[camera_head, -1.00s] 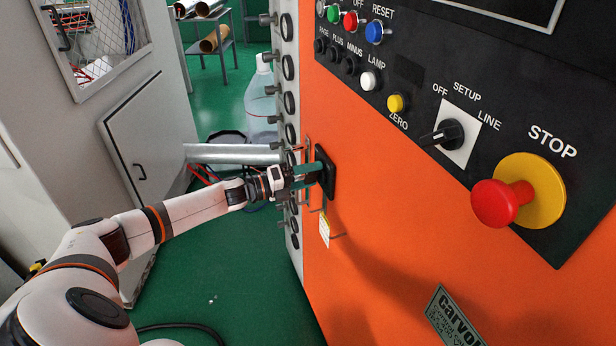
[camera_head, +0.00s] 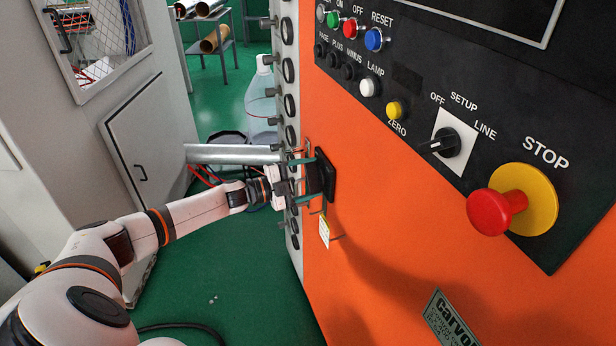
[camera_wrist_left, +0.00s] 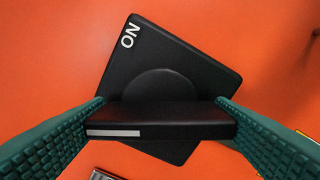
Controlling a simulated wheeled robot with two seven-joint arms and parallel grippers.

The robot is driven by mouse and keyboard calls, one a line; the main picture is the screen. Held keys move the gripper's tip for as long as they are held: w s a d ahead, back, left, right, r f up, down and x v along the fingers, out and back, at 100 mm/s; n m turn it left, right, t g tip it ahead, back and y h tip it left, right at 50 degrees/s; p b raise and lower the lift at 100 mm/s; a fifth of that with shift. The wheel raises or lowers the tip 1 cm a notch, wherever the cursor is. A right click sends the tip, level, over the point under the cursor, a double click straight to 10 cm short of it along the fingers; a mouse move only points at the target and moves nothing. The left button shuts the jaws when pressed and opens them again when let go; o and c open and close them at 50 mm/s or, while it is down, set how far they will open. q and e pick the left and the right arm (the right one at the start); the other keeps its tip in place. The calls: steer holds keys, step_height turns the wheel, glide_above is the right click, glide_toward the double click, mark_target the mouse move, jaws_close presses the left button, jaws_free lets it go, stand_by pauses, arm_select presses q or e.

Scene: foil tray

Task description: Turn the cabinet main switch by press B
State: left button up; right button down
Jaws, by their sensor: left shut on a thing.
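The cabinet main switch (camera_head: 328,178) is a black square plate with a handle on the orange cabinet front (camera_head: 390,210), near its left edge. In the left wrist view the plate (camera_wrist_left: 185,48) is tilted against the picture, with "ON" at its upper left corner. The black bar handle (camera_wrist_left: 165,115), with a white stripe near its left end, lies level across the picture. My left gripper (camera_head: 318,180) is at the switch, its two green fingers one above the other. In the left wrist view the gripper (camera_wrist_left: 163,105) is shut on the handle's two ends. My right gripper is out of view.
A black panel holds small coloured buttons, a rotary knob (camera_head: 447,142) and a red STOP button (camera_head: 490,212), right of the switch. A paper tag (camera_head: 324,231) hangs below the switch. A grey metal bar (camera_head: 232,154) runs behind my wrist.

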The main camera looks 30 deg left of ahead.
arm_select(q)
steer(key=shift+n+p, duration=0.3)
steer(key=shift+n, duration=1.3)
steer(key=o, duration=1)
steer(key=shift+b+v, duration=1.35)
steer(key=shift+v, duration=4.7)
